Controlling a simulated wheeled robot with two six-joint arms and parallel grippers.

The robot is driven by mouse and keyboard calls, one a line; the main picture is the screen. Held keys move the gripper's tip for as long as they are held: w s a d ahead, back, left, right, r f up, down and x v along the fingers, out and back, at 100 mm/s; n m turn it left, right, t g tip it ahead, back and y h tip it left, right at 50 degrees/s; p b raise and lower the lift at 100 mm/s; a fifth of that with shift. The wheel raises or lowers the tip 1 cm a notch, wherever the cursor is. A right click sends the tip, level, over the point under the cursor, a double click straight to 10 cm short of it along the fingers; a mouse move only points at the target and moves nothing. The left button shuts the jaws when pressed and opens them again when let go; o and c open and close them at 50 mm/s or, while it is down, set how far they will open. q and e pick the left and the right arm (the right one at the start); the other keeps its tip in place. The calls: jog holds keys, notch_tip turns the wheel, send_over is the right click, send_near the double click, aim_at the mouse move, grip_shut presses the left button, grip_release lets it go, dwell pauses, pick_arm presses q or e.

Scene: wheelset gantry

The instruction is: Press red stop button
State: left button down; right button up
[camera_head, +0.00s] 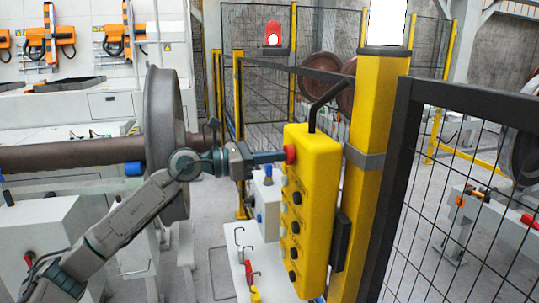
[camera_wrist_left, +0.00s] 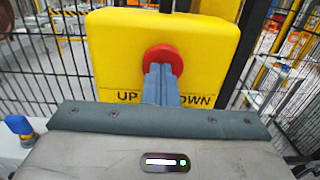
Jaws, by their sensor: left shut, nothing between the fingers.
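The red stop button (camera_head: 290,154) is on the upper left face of a yellow control box (camera_head: 318,175) that is fixed to a yellow post. My left gripper (camera_head: 282,156) is shut and empty, with its fingertips right at the button. In the left wrist view the red button (camera_wrist_left: 163,59) shows on the yellow box (camera_wrist_left: 112,45), and the shut fingers (camera_wrist_left: 161,80) overlap its lower middle. I cannot tell whether the button is pushed in. Several dark buttons run down the box below the red one. My right gripper is not in view.
A yellow post (camera_head: 372,130) stands right behind the box. A black mesh fence panel (camera_head: 450,200) is at the right. A wheelset (camera_head: 165,130) with its axle is at the left, close to my left arm. A red lamp (camera_head: 273,34) glows at the back.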

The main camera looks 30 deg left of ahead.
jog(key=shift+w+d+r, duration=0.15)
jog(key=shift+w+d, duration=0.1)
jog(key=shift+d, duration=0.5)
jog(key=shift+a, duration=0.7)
